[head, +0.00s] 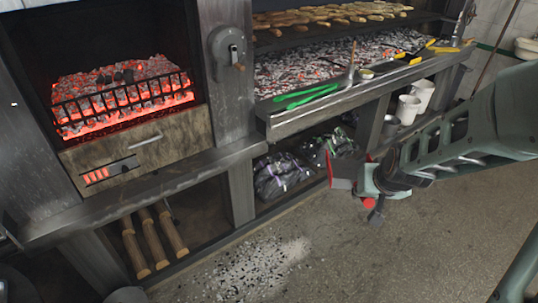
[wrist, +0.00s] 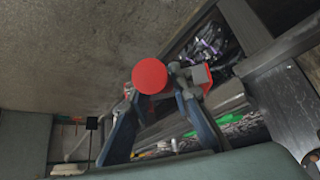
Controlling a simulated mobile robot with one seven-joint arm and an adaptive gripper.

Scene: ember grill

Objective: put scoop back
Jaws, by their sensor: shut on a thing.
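My gripper (head: 374,184) is at the right of the head view, in front of the grill's lower shelf and above the floor. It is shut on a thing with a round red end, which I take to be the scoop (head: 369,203). In the wrist view that red end (wrist: 150,75) faces the camera between the two fingers.
A fire basket of glowing coals (head: 125,95) is at left. Green tongs (head: 306,96) lie on the grill ledge (head: 340,105). Black bags (head: 280,175) fill the lower shelf. White cups (head: 408,108) stand at right. Logs (head: 150,245) lie below left. Ash (head: 260,268) is spilled on open floor.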

